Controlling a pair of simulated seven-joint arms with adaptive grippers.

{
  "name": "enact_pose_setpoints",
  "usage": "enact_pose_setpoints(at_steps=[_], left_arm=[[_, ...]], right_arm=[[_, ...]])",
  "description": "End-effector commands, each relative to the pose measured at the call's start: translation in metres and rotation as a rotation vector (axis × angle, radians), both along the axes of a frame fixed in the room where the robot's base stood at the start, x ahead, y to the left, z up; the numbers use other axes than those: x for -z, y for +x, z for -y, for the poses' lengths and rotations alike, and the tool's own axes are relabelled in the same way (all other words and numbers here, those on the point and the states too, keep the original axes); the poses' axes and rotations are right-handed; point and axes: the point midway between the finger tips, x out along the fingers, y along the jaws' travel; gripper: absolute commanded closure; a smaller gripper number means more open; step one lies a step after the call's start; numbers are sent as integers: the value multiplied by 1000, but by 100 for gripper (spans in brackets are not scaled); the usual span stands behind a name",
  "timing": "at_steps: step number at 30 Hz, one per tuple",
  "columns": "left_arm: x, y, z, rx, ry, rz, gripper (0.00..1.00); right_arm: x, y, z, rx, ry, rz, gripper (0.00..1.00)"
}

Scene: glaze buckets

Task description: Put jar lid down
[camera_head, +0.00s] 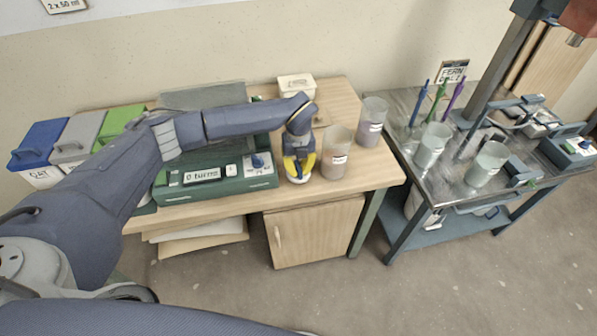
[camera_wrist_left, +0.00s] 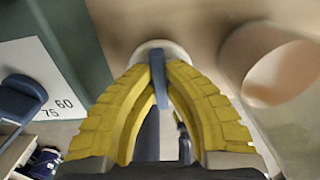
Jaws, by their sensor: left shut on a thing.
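My left gripper (camera_head: 299,172) points down near the front edge of the wooden table. Its yellow fingers are shut on the blue handle of the jar lid. The lid is a white round disc (camera_head: 298,180). In the left wrist view the blue handle (camera_wrist_left: 158,80) stands between the fingers, with the lid's pale rim (camera_wrist_left: 146,48) behind it. I cannot tell whether the lid touches the table. A translucent jar (camera_head: 335,155) with a reddish rim stands just right of the gripper, and its open mouth (camera_wrist_left: 262,62) shows in the wrist view. My right gripper is not in view.
A green scale (camera_head: 208,185) stands left of the gripper. A grey jar (camera_head: 371,125) stands at the table's right side, and a white box (camera_head: 296,86) at the back. A metal cart (camera_head: 410,130) at right bears jars and tools. Blue, grey and green lidded bins are at far left.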

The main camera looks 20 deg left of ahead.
Motion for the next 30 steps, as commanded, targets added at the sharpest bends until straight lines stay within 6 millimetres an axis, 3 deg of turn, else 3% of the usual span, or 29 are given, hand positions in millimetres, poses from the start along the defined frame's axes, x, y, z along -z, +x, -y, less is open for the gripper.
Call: enact_pose_setpoints(at_steps=[4, 17, 18, 22, 30], left_arm=[[15, 0, 0, -1, 0, 0, 100], [19, 0, 0, 1, 0, 1, 100], [19, 0, 0, 1, 0, 1, 86], [19, 0, 0, 1, 0, 0, 71], [19, 0, 0, 1, 1, 0, 70]], right_arm=[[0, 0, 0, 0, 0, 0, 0], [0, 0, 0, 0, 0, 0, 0], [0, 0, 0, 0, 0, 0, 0], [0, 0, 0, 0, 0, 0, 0], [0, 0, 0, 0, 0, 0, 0]])
